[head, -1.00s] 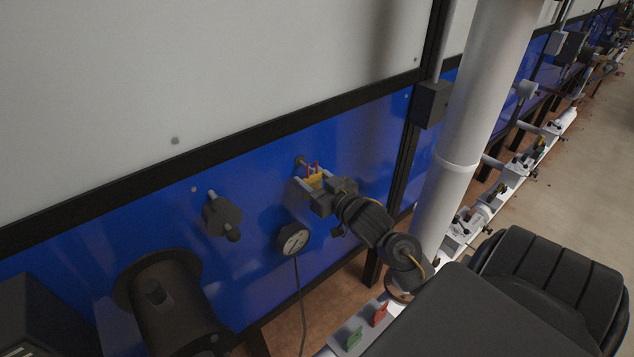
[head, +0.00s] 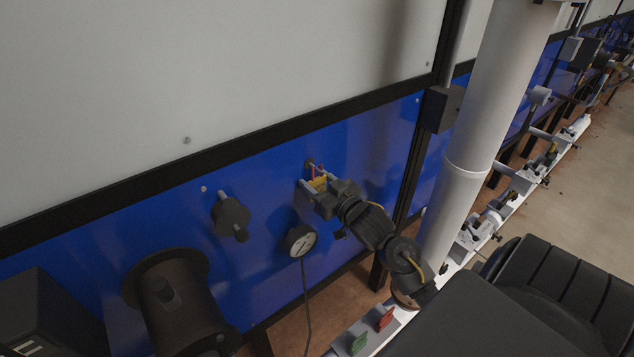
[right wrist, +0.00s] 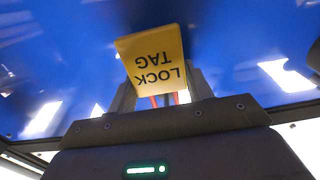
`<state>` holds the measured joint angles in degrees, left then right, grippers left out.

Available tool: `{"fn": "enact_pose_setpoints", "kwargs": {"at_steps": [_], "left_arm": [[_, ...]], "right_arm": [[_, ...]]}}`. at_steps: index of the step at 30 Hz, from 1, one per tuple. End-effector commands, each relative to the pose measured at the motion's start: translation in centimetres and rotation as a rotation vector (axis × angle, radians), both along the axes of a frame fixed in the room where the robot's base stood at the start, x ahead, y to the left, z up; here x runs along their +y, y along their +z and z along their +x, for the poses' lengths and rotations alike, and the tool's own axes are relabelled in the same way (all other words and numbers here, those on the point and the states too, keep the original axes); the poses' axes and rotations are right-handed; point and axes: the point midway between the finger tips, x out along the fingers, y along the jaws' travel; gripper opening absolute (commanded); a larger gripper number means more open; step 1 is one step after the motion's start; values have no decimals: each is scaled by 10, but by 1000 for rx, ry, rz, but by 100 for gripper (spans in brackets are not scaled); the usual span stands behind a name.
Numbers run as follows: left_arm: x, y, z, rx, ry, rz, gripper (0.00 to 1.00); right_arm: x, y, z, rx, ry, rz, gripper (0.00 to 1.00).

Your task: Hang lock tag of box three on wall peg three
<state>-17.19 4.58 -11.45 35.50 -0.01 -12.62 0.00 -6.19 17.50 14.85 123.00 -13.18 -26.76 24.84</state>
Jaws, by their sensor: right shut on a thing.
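My right gripper (head: 313,190) is in front of the blue wall panel, shut on the yellow lock tag (head: 320,182). In the right wrist view, the tag (right wrist: 154,58) reads "LOCK TAG" upside down and sits between the fingers (right wrist: 160,95). Two red shackle legs (head: 321,169) rise from it towards the wall. A small wall peg (head: 309,162) is just above and behind the tag, close to the shackle. I cannot tell whether the shackle touches or surrounds the peg. No peg number is readable. My left gripper is not in view.
A round dial gauge (head: 301,240) with a cable is just below the gripper. A black knob (head: 230,215) and a large dark cylinder (head: 175,305) are to the left. A white pipe (head: 475,150) stands to the right. Red (head: 385,318) and green (head: 358,344) tags are on the white rail below.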

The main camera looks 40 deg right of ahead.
Motion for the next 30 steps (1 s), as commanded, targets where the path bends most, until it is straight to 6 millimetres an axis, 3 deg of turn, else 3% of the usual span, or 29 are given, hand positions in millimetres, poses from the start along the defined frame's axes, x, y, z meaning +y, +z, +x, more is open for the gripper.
{"fn": "enact_pose_setpoints", "kwargs": {"at_steps": [4,5,10,20,23,30], "left_arm": [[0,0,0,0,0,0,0],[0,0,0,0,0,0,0],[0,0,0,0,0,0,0],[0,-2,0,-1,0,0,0],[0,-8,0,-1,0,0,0],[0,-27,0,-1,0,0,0]], "right_arm": [[0,0,0,-1,0,0,28],[0,0,0,-1,0,0,53],[0,0,0,0,0,0,75],[0,-1,-3,0,0,-1,76],[0,-3,-14,1,-1,-2,76],[1,-5,-61,2,1,-4,76]]}}
